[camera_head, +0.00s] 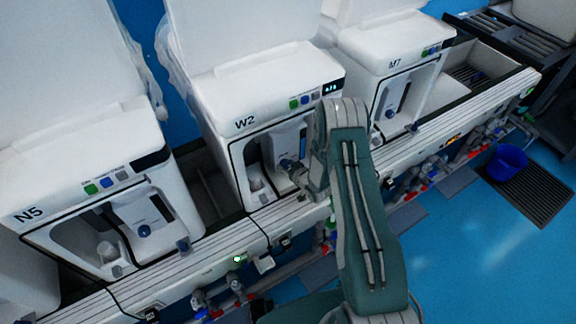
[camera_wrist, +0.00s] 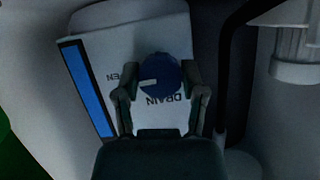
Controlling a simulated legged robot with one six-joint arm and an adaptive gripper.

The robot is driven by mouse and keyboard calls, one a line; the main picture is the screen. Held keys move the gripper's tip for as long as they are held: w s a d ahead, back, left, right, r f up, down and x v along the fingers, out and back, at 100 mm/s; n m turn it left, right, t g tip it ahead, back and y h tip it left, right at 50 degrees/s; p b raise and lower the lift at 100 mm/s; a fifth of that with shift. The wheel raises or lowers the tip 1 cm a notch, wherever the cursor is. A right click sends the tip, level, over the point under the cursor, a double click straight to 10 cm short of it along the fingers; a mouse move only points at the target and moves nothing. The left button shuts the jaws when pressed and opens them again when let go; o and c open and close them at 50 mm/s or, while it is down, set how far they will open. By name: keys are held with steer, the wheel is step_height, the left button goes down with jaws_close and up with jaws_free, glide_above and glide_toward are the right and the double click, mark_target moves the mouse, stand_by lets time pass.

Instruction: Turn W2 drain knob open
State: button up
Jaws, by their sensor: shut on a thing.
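The W2 unit (camera_head: 262,97) is the middle white machine in the head view, with an open recess in its front. My gripper (camera_head: 293,168) reaches into that recess, and my arm hides part of the unit's right side. In the wrist view the blue round drain knob (camera_wrist: 161,74) sits on a white panel (camera_wrist: 104,58) that reads "DRAIN", with letters ending "EN" to its left, all upside down. My gripper (camera_wrist: 160,80) has one finger on each side of the knob and is shut on it. The knob's pale mark points left, toward the "EN" letters.
Unit N5 (camera_head: 75,165) stands to the left and unit M7 (camera_head: 385,45) to the right. A white ledge (camera_head: 205,262) with pipes and valves below runs along the front. In the wrist view a white ribbed part (camera_wrist: 297,50) hangs at the right. A blue bucket (camera_head: 507,163) stands on the floor.

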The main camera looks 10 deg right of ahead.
steer(key=shift+w+d+r+m, duration=0.1)
steer(key=shift+w+r+m, duration=0.1)
steer(key=shift+m, duration=0.1)
steer(key=o, duration=1.2)
steer(key=shift+f, duration=0.1)
steer(key=shift+c, duration=0.2)
steer(key=shift+s, duration=0.2)
steer(key=v, duration=1.2)
steer(key=shift+w+d, duration=0.15)
